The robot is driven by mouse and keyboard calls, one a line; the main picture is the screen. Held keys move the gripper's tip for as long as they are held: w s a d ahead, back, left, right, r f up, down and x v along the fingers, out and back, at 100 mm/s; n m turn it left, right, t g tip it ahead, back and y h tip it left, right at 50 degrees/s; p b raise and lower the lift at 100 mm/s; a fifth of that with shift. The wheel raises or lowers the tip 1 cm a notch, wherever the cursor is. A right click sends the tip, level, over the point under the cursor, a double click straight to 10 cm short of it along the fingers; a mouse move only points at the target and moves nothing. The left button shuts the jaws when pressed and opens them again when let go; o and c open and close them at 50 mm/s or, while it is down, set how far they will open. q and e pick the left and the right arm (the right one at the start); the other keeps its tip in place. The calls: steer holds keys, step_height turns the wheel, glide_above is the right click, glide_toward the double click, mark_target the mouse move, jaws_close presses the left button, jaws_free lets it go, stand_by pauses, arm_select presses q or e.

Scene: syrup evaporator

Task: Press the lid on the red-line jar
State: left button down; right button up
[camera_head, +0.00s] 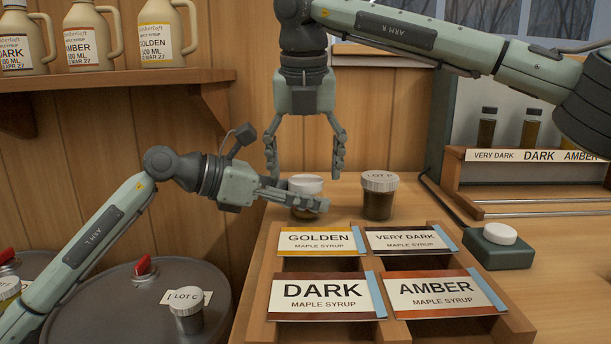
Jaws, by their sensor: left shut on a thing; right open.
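A small jar (308,213) with amber contents stands on the wooden bench behind the label tray. A white lid (306,182) is on its top; I cannot tell whether it is fully seated. No red line can be made out on the jar. My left gripper (309,200) comes in from the left, shut on this jar, and its fingers hide part of it. My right gripper (305,165) hangs fingers-down above the jar, open and empty, with one finger to each side of the lid and apart from it.
A dark jar marked LOT (377,205) stands just right. A wooden tray (262,290) with four grade cards is in front. A green box with a white button (500,234) is at right. Another lidded jar (188,324) is on a grey drum (100,318). Jugs stand on a shelf (120,80).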

steer(key=v, duration=1)
arm_select(q)
steer(key=c, duration=0.6)
jaws_free()
steer(key=shift+c, duration=0.2)
steer(key=shift+a, duration=0.1)
steer(key=v, duration=1.2)
